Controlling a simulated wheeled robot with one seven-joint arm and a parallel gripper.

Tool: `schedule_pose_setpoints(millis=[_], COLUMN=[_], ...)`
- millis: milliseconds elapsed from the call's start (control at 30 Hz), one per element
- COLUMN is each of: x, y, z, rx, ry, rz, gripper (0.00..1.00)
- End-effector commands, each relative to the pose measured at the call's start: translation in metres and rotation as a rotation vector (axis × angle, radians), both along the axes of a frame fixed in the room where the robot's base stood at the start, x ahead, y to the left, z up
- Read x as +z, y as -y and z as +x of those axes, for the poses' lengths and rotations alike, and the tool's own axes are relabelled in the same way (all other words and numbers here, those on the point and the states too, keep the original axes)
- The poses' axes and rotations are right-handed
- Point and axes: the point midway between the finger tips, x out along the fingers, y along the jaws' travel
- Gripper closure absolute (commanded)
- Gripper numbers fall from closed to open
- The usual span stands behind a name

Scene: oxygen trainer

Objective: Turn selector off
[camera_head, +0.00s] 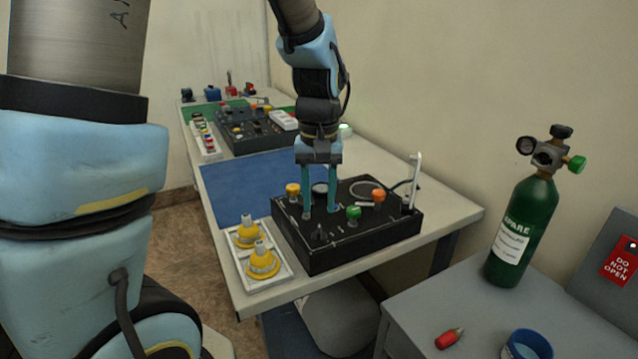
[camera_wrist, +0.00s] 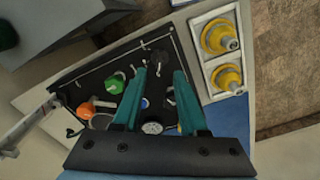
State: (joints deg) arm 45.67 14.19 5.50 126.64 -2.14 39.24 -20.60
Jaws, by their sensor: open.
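The black trainer panel (camera_head: 345,250) sits on the table's near end. A dark selector knob (camera_head: 319,234) is near its front edge, and in the wrist view it shows faintly (camera_wrist: 158,57) just beyond the fingertips. Its exact setting is too small to read. My gripper (camera_head: 321,210) points down over the left half of the panel, with teal fingers apart and nothing between them. In the wrist view its fingers (camera_wrist: 160,76) straddle the area behind the selector, and small metal parts show near the tips. Whether the tips touch the panel I cannot tell.
A white tray with yellow fittings (camera_head: 262,262) is at left. A blue mat (camera_head: 250,185) lies behind. A green cylinder (camera_head: 520,230) stands at right.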

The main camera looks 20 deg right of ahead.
Motion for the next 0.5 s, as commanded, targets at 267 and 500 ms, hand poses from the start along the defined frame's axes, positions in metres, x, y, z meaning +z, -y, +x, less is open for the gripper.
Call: schedule_pose_setpoints(millis=[267, 500], x=[0.042, 0.05], y=[0.001, 0.0], z=[0.001, 0.0], rx=[-0.001, 0.0], ry=[0.003, 0.0], rz=[-0.002, 0.0], gripper=[0.58, 0.58])
